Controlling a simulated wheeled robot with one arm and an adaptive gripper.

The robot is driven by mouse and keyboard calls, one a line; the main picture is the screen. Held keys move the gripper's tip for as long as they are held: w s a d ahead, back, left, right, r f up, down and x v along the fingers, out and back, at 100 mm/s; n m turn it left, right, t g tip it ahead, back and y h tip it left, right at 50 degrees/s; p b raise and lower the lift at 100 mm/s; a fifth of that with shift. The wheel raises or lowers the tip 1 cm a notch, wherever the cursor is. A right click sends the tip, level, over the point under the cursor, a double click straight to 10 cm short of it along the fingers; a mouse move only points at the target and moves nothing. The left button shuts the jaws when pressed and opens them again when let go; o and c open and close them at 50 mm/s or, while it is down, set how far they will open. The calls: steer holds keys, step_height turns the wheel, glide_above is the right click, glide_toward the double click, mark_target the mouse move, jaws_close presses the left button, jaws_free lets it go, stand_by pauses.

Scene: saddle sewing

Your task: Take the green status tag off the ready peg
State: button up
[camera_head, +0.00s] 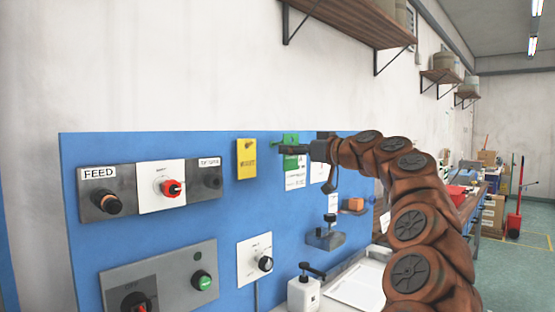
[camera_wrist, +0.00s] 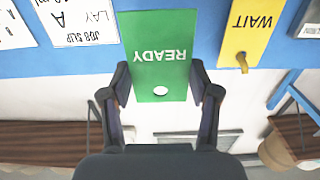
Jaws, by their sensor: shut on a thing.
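The green status tag (camera_head: 290,161) is at the upper part of the blue board, right of the yellow tag. In the wrist view the green tag (camera_wrist: 160,55) reads READY upside down. My gripper (camera_head: 294,149) is shut on the tag, with one dark finger at each side edge near its hole; the fingers also show in the wrist view (camera_wrist: 163,86). The tag's hole looks pale, and no peg shows through it there. A small green bit, perhaps the ready peg, shows left of the tag in the head view; the fingers partly cover this spot.
The yellow WAIT tag (camera_head: 247,160) hangs close by on a yellow peg; it also shows in the wrist view (camera_wrist: 250,30). A white job slip (camera_wrist: 82,22) is on the other side. Switches fill the board's left (camera_head: 150,188). A shelf (camera_head: 355,20) juts out above.

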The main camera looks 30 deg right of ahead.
steer(key=shift+b+v, duration=0.85)
steer(key=shift+v, duration=1.3)
steer(key=shift+a+r, duration=0.1)
